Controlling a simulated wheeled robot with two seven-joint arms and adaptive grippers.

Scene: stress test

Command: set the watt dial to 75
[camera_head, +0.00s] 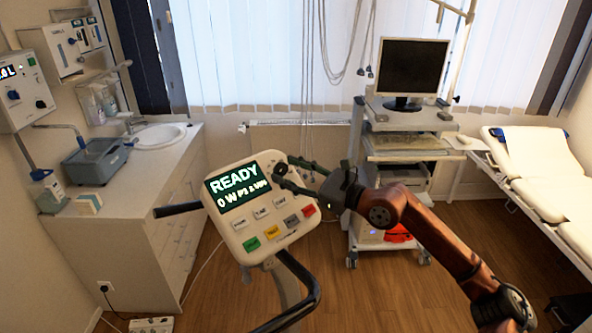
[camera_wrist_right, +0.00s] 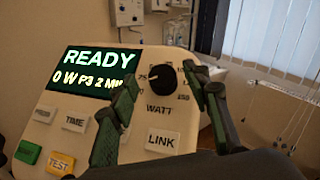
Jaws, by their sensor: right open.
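The watt dial (camera_wrist_right: 163,78) is a round black knob on the right part of a cream console (camera_head: 240,244), above the printed word WATT. In the wrist view its pointer mark is not clear; numbers stand around it. The console display (camera_head: 233,186) reads READY and 0 W. My right gripper (camera_head: 284,172) is open at the dial. In the right wrist view its two dark fingers stand to the left and right of the knob, with gaps visible on both sides; I cannot tell its exact depth from the knob. My left gripper is not in view.
Buttons sit below the display, with a LINK button (camera_wrist_right: 163,141) under the dial. A black handlebar (camera_head: 300,300) curves below the console. A cart with a monitor (camera_head: 413,67) stands behind my right arm. A sink counter (camera_head: 110,225) is at left, a couch (camera_head: 550,190) at right.

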